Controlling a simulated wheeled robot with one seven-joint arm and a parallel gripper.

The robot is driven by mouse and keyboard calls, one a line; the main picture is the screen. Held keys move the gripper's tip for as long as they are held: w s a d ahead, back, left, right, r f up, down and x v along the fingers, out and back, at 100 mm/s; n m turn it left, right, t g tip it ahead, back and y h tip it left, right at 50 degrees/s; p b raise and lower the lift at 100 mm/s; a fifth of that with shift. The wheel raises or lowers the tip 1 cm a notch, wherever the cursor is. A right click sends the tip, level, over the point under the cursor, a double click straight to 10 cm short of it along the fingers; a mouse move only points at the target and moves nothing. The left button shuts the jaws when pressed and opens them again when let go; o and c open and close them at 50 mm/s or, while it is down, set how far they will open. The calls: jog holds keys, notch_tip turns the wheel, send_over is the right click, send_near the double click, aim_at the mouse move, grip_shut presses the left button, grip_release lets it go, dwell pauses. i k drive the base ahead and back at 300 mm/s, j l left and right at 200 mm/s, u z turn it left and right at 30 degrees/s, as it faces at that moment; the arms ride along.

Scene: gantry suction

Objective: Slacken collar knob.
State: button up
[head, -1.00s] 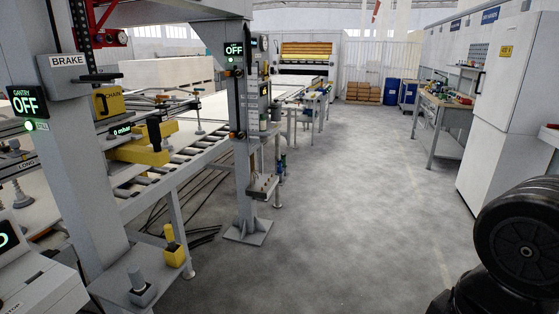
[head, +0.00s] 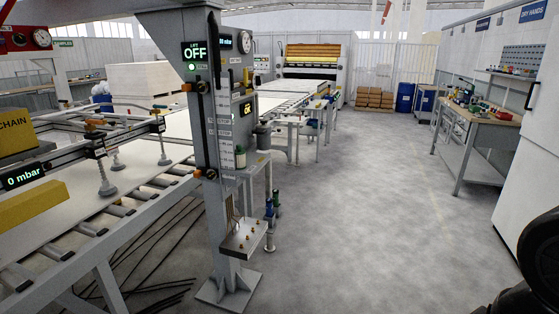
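A grey upright post (head: 212,145) stands left of centre, with a pale graduated scale (head: 226,130) down its side. Another orange knob (head: 154,111) sits on the suction frame's rail. My gripper is not in view; only a dark part of my arm shows at the lower right edge.
A roller conveyor (head: 110,226) with a pale sheet fills the left. A workbench (head: 478,140) and white cabinet (head: 525,150) stand right. The grey floor between is clear.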

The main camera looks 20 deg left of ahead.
aim_at(87, 155)
jog(key=i+u, duration=0.35)
jog(key=i+l+u, duration=0.15)
jog(key=i+u, duration=0.2)
jog(key=i, duration=0.15)
jog(key=i+l+u, duration=0.25)
jog(key=i+u, duration=0.15)
jog(key=i+j+u, duration=0.1)
jog(key=i+u, duration=0.2)
jog(key=u, duration=0.2)
jog(key=i+u, duration=0.25)
jog(key=u, duration=0.2)
jog(key=i+l+u, duration=0.1)
jog(key=i+u, duration=0.2)
jog(key=u, duration=0.2)
jog(key=i+l+u, duration=0.1)
jog(key=i+u, duration=0.15)
jog(key=i, duration=0.15)
